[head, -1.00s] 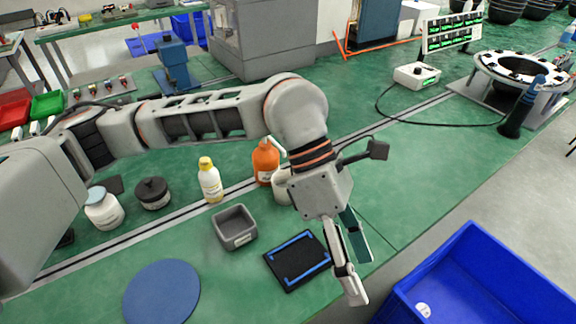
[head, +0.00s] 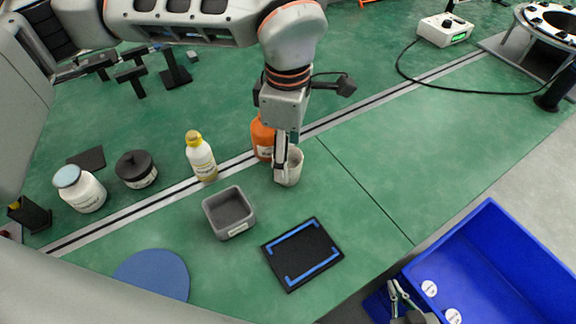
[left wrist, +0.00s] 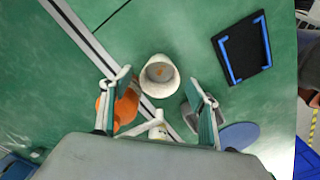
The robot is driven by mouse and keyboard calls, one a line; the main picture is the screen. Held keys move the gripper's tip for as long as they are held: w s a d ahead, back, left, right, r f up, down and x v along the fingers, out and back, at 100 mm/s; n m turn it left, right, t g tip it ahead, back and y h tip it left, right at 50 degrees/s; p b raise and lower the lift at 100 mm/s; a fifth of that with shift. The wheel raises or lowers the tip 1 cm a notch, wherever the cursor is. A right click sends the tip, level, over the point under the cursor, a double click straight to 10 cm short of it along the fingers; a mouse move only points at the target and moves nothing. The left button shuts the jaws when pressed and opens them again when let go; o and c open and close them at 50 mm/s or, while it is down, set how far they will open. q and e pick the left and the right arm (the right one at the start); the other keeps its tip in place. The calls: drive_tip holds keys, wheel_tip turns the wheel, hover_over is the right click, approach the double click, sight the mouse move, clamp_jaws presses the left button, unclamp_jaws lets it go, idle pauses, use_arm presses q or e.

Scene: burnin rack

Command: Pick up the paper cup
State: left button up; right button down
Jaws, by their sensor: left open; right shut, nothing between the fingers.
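The white paper cup (head: 290,168) stands upright on the green surface, beside an orange bottle (head: 262,140). My left gripper (head: 283,160) points down at the cup, and one finger covers part of it in the head view. In the left wrist view the cup (left wrist: 159,77) shows from above, in line with the gap between the open left fingers (left wrist: 158,83). The fingers are not closed on it. I cannot tell whether they touch it. My right gripper (head: 400,292) is shut and empty at the bottom, by the blue bin.
A yellow-capped bottle (head: 201,158), a grey square container (head: 228,213) and a black tray with blue strips (head: 302,254) are near the cup. A blue disc (head: 152,274) lies at lower left. A blue bin (head: 490,262) is at lower right. The surface right of the cup is clear.

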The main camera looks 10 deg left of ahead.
use_arm(q)
wheel_tip(320, 180, down, 2)
drive_tip(key=shift+f, duration=0.25)
drive_tip(key=c, duration=1.2)
drive_tip(key=shift+r, duration=0.25)
drive_tip(key=shift+r, duration=1.5)
drive_tip(key=shift+s+d+r, duration=0.1)
drive_tip(key=shift+s+d, duration=0.1)
drive_tip(key=s+d, duration=1.2)
drive_tip(key=shift+d, duration=0.15)
drive_tip(key=shift+s, duration=0.15)
idle(1.3)
